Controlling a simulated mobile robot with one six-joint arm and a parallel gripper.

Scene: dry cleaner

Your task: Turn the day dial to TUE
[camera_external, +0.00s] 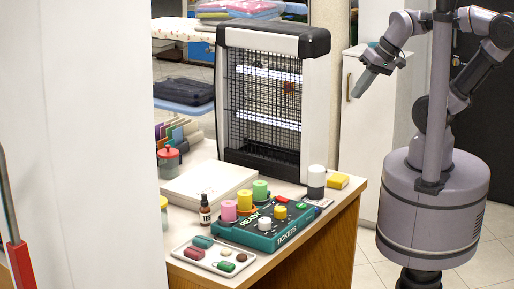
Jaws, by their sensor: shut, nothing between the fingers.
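A teal box marked "READY" and "TICKETS" (272,243) sits near the front edge of the counter. Pink (228,211), yellow (245,201) and green (260,190) cylinders stand at its back edge, and a shorter yellow-topped knob (280,213) is on its top. I cannot tell which part is the day dial, and no TUE mark is readable. My gripper (360,88) is shut and empty, up in the air at the upper right, well apart from the box and pointing down and left.
A black-and-white cylinder (316,182) and a yellow block (338,181) stand right of the box. A white tray (190,255) with small coloured pieces lies front left, near a dropper bottle (205,211). A tall caged heater-like unit (268,100) stands behind.

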